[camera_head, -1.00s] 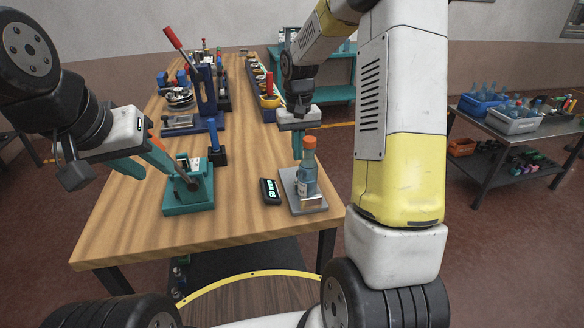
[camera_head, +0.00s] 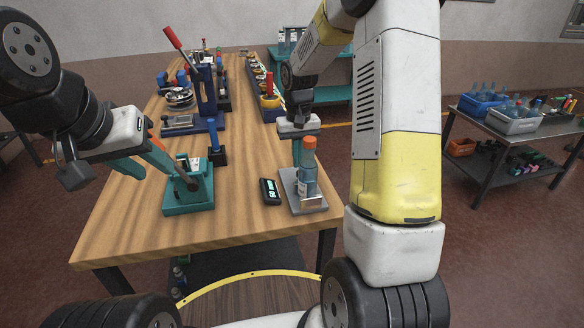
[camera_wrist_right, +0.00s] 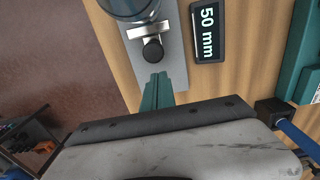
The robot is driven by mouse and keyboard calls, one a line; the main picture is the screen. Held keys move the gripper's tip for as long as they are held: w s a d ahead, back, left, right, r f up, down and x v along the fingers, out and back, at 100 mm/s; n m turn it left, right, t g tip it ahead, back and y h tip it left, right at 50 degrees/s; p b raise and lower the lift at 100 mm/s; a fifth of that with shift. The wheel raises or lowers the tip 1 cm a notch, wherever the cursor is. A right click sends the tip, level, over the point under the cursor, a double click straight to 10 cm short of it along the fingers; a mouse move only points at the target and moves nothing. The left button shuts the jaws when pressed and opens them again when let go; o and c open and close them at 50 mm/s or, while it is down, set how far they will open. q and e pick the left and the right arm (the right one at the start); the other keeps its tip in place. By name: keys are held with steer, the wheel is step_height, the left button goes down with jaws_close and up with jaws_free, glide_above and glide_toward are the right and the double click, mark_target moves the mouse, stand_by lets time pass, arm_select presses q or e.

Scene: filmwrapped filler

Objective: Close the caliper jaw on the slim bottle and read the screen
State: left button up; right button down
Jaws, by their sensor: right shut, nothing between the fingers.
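The slim bottle (camera_head: 308,178), bluish with an orange cap, stands upright on the grey caliper base (camera_head: 290,184) at the table's right front. In the right wrist view, the bottle (camera_wrist_right: 128,8) shows at the top edge. A metal jaw piece (camera_wrist_right: 148,30) with a black knob (camera_wrist_right: 153,50) is beside it; I cannot tell whether it touches. The screen (camera_wrist_right: 208,32) reads "50 mm". My right gripper (camera_wrist_right: 157,92) is shut and empty, its fingertips close to the knob. My left gripper (camera_head: 140,168) is beside a teal fixture; its finger opening is unclear.
The teal fixture (camera_head: 188,208) and a blue press with a red lever (camera_head: 207,95) stand on the wooden table (camera_head: 240,215). Parts and bins line the back. A side table (camera_head: 520,138) with bottle crates stands at right. Wood in front of the screen is clear.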

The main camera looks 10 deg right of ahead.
steer(key=shift+f, duration=1.2)
steer(key=shift+s, duration=0.8)
stand_by(0.4)
steer(key=shift+w, duration=0.15)
steer(key=shift+w, duration=0.45)
steer(key=shift+r, duration=3)
steer(key=shift+w, duration=0.1)
